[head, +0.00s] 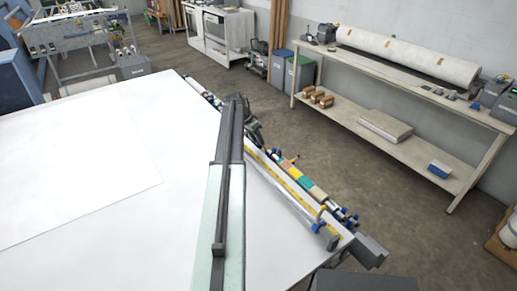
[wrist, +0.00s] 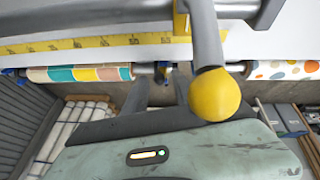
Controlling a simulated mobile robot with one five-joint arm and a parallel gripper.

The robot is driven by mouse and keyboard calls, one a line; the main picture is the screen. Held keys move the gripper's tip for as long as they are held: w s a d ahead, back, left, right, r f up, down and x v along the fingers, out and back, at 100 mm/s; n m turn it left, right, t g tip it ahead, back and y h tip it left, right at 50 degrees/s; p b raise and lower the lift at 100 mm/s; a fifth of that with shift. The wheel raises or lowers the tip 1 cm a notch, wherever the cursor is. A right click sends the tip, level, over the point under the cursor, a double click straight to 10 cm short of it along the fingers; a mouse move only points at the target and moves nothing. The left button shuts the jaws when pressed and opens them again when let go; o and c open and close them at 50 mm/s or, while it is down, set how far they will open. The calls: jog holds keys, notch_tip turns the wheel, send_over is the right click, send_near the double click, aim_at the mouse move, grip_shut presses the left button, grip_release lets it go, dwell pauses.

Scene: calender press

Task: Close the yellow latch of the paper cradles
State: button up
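A grey lever with a round yellow knob (wrist: 215,95) hangs down in the wrist view, large and close to the camera. I take it to be the yellow latch. A narrow yellow upright piece (wrist: 181,20) stands behind it on the rail. My gripper (wrist: 160,92) has two dark fingers that stand apart with nothing seen between them. The knob is just right of the fingers and overlaps the right side of my gripper's body. I cannot tell whether they touch. In the head view my gripper (head: 254,130) is at the table edge, partly hidden by my arm.
Patterned paper rolls (wrist: 80,73) lie along the table edge below a yellow ruler (wrist: 85,45). The head view shows rolls (head: 300,180) and the white table (head: 90,140). Bins (head: 298,72) stand behind.

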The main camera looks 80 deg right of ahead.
jog(key=shift+x, duration=0.75)
jog(key=shift+r, duration=0.1)
grip_shut()
dwell(0.7)
